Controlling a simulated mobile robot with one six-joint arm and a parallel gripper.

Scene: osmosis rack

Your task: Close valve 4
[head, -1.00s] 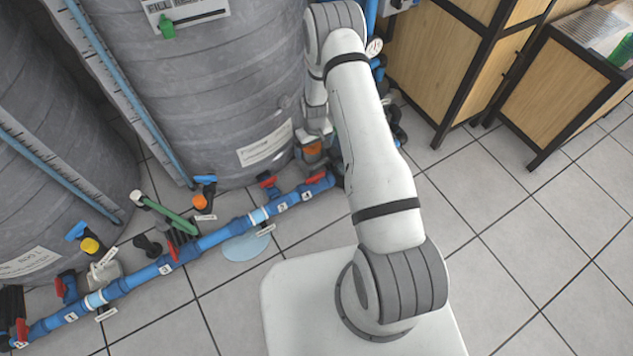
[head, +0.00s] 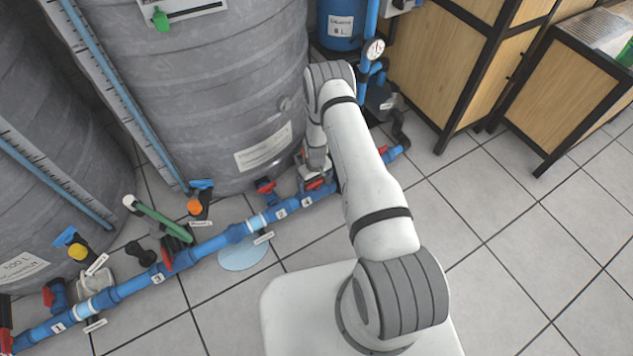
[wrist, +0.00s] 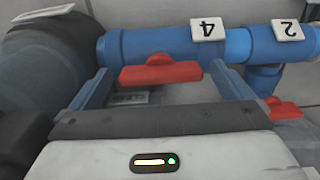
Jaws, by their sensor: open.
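Valve 4 has a red handle (wrist: 160,74) beside a blue pipe (wrist: 155,45) with a white tag marked 4 (wrist: 208,29). In the wrist view the handle runs roughly along the pipe. My gripper (wrist: 163,75) is open, with one blue finger on each side of the handle; I cannot tell whether they touch it. In the head view my gripper (head: 314,172) is low at the pipe, and a bit of the red handle (head: 318,184) shows by the 4 tag (head: 307,201). My gripper hides part of the valve there.
Valve 2's red handle (head: 265,186) is just left in the head view; it also shows at the right of the wrist view (wrist: 283,107). A grey tank (head: 205,95) stands behind the pipe. A gauge (head: 374,50) and wooden cabinet (head: 425,60) are right. Tiles (head: 490,250) are clear.

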